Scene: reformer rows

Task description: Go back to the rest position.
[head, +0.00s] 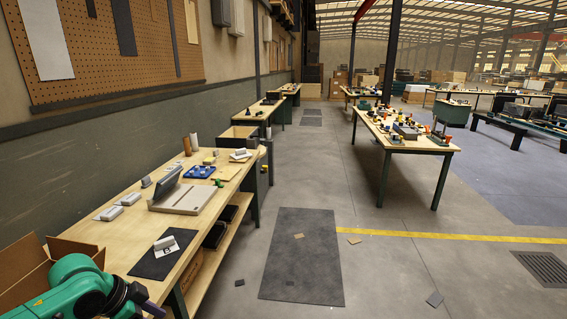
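A green jointed arm part, which I take to be my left arm, shows in the bottom left corner of the head view. It lies in front of an open cardboard box (30,275) and overlaps the near end of the left workbench (115,222). Darker parts sit at its right end by the bottom edge, and no gripper fingers can be made out. My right arm and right gripper do not show.
A floor mat (302,262) and scraps lie in the aisle. Another table (425,143) stands to the right. The aisle between is mostly clear.

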